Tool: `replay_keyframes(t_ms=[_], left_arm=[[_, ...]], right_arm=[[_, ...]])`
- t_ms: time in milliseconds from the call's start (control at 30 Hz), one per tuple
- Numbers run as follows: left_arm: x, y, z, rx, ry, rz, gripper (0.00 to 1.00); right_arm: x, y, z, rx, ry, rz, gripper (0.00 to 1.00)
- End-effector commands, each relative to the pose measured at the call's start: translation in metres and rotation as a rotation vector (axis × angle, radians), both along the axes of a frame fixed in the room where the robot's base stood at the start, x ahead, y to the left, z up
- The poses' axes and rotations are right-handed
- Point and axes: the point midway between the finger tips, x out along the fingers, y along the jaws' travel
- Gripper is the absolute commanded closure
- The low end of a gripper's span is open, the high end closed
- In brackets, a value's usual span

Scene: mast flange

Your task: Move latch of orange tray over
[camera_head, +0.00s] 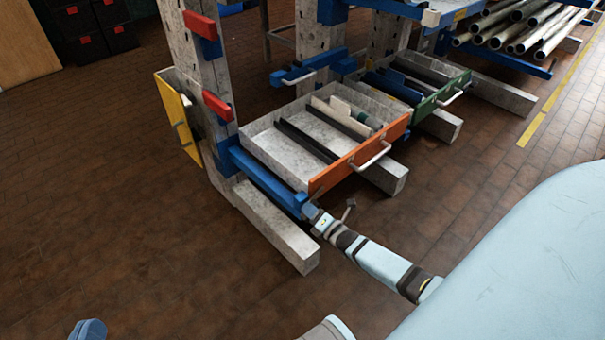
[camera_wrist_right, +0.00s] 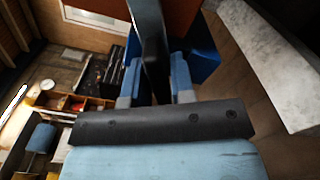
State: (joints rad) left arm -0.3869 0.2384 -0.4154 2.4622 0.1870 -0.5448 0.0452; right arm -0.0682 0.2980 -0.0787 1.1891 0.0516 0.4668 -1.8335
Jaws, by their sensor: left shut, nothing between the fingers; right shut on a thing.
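The orange tray (camera_head: 360,163) is a grey tray with an orange front and a pale handle (camera_head: 372,157), resting on the rack's lower supports. Its latch (camera_wrist_right: 151,35) shows in the right wrist view as a dark upright bar. My right gripper (camera_wrist_right: 157,92) is shut on the bar's lower end. In the head view my right gripper (camera_head: 310,211) is at the tray front's lower left corner, by the end of a blue beam, and hides most of the latch. Part of my left gripper (camera_head: 88,330) shows at the bottom left edge, away from the rack; it is shut and empty.
A blue beam (camera_head: 268,183) runs along the tray's left side, above a grey rack foot (camera_head: 278,237). A green-front tray (camera_head: 438,97) stands to the right and a yellow-front one (camera_head: 177,120) to the left. The floor at left is clear.

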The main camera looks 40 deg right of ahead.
Motion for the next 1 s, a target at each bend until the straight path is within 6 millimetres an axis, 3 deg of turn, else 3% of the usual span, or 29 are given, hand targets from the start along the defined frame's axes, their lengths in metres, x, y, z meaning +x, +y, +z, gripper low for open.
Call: replay_keyframes(t_ms=[167, 500, 1000], left_arm=[[-0.006, -0.004, 0.001, -0.032, 0.050, 0.002, 1.00], [-0.005, -0.004, 0.021, -0.068, -0.013, 0.019, 1.00], [-0.005, -0.002, 0.026, -0.065, -0.038, 0.022, 1.00]], right_arm=[[0.001, 0.001, 0.003, 0.163, 0.009, 0.000, 1.00], [0.001, 0.001, 0.002, 0.404, 0.029, 0.000, 1.00], [0.001, 0.001, 0.001, 0.524, 0.037, -0.001, 1.00]])
